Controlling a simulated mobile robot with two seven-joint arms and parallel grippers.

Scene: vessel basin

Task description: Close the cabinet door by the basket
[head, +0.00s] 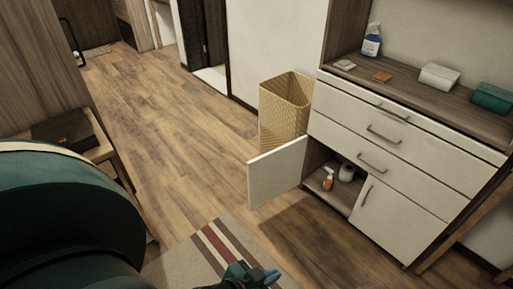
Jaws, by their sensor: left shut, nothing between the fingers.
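The white cabinet door (277,173) stands open at the lower left of the cabinet, swung out toward the room. The wicker basket (284,112) stands on the floor behind the door, at the cabinet's left side. The cabinet (409,140) has white drawers and a second lower door (395,218) that is shut. My left gripper (266,276) shows at the bottom edge over the rug, shut and empty, apart from the door and nearer to me. My right gripper is not in view.
Inside the open compartment are an orange bottle (328,179) and a white item (347,172). A spray bottle (372,40), a white box (439,77) and a green box (492,97) sit on top. A striped rug (215,250) lies in front; wooden floor is clear at left.

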